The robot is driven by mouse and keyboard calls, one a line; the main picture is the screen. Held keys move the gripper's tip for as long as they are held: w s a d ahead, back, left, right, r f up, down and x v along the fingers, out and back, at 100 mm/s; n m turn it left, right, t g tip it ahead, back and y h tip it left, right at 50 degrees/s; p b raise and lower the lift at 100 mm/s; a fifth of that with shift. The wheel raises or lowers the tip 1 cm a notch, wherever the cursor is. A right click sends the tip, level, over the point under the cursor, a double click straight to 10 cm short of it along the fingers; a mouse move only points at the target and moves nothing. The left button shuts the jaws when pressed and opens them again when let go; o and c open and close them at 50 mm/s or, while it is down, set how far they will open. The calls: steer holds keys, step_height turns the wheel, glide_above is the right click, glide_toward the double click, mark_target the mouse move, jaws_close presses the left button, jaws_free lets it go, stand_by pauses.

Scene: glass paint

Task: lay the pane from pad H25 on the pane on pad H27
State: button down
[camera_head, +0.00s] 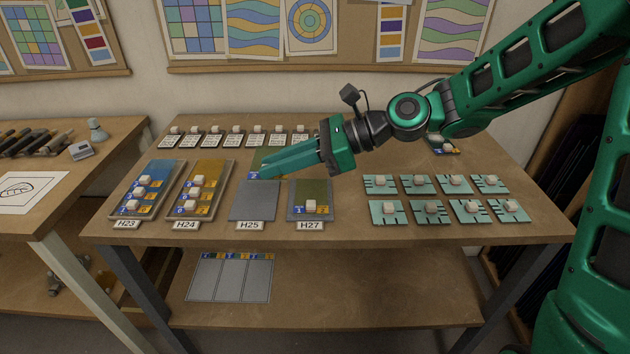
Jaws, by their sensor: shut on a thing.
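My gripper (264,172) is shut on a green pane (267,157) and holds it above and behind pad H25. A small blue label shows at the pane's near corner, and my fingers hide part of the pane. Pad H25 (254,203) is a bare grey square with its name plate in front. Pad H27 (291,212), to its right, bears an olive-green pane (312,190) lying flat. That pane has a white knob near its front edge, with blue and orange labels beside it. My gripper is to the left of and behind pad H27.
Trays H23 (116,211) and H24 (174,212) hold blue and amber panes at the left. Several small teal plates with white knobs (455,181) lie at the right. Bare table lies between H27 and the teal plates.

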glide_above(319, 198)
step_height(319, 198, down, 6)
steer(key=shift+f, duration=2.15)
steer(key=c, duration=1.9)
jaws_free()
steer(key=shift+c, duration=0.2)
steer(key=v, duration=1.2)
steer(key=shift+d, duration=0.1)
